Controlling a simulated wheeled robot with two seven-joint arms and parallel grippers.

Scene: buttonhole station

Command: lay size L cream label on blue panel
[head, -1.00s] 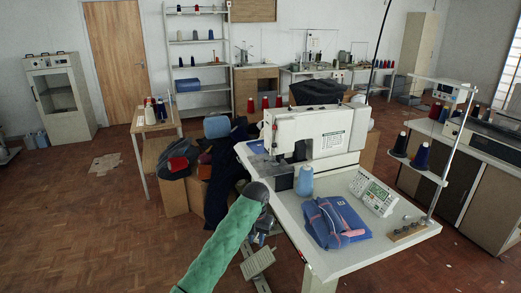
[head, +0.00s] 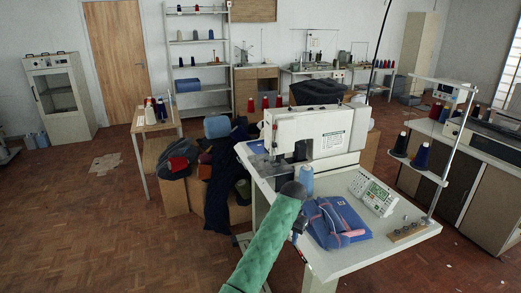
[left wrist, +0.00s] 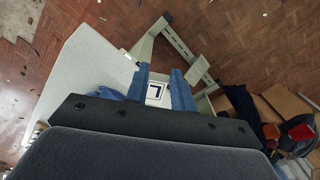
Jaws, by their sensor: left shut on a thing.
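The cream label (left wrist: 154,92), a small square with a dark L-shaped mark, sits between the two blue fingers of my left gripper (left wrist: 161,92) in the left wrist view. The fingers are shut on it. In the head view my left gripper (head: 298,224) is at the near left edge of the machine table, just left of the blue panel; the label cannot be made out there. The blue panel (head: 345,217) lies folded on the table, with a pinkish strip on it. My right gripper is not in view.
The white sewing machine (head: 310,133) stands behind on the table (head: 400,220). A control box (head: 372,192) and a thread stand (head: 445,165) are to the right of the panel.

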